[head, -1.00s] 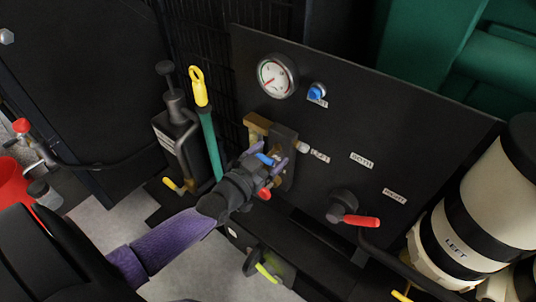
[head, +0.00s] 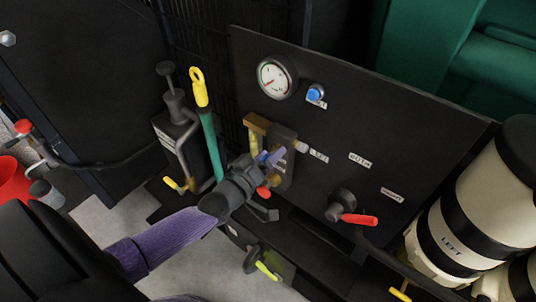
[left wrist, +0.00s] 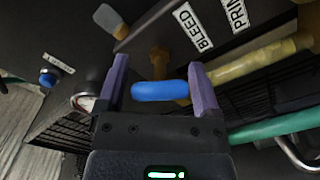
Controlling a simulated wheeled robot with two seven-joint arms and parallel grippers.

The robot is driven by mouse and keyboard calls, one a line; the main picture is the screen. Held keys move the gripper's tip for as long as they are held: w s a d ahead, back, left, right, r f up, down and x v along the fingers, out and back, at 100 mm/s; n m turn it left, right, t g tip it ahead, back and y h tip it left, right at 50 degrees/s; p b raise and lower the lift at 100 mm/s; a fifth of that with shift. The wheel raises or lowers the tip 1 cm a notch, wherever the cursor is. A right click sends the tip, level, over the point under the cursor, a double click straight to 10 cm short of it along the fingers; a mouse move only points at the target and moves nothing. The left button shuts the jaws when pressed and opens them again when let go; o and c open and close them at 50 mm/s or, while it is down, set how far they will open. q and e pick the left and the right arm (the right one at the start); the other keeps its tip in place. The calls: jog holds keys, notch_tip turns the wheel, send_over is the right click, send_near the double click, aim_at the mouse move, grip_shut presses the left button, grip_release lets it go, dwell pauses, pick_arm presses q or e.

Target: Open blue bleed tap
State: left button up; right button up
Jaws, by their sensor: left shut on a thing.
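The blue bleed tap handle (left wrist: 160,90) lies crosswise between the two purple fingers of my left gripper (left wrist: 159,80) in the left wrist view. The gripper is shut on it. A brass-coloured stem shows just beyond the handle. The BLEED label (left wrist: 193,27) is above and to the right. In the head view my left gripper (head: 268,160) is at the valve block on the black panel, and only a little of the blue handle (head: 262,157) shows past the fingers. My right gripper is not in view.
Near the gripper are a red handle (head: 263,191) just below and a teal lever with a yellow end (head: 207,125) to the left. The black panel (head: 330,145) carries a gauge (head: 276,78), a blue button (head: 314,94) and a red-handled selector (head: 359,219). Cream canisters (head: 490,210) stand right.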

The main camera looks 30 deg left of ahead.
pick_arm(q)
jog(key=n, duration=0.5)
jog(key=shift+n, duration=0.3)
jog(key=n+b, duration=0.1)
jog(key=n, duration=0.4)
jog(key=shift+n+b, duration=0.3)
jog(key=shift+n, duration=0.1)
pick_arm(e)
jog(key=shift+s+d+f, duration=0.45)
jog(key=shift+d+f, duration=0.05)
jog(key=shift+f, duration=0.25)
pick_arm(q)
jog(key=shift+n, duration=0.3)
jog(key=o, duration=1)
jog(key=shift+o, duration=0.2)
jog(key=shift+s, duration=0.15)
jog(key=s+p, duration=0.1)
jog(key=s, duration=0.8)
jog(key=shift+s+a, duration=0.3)
jog(key=shift+a, duration=0.1)
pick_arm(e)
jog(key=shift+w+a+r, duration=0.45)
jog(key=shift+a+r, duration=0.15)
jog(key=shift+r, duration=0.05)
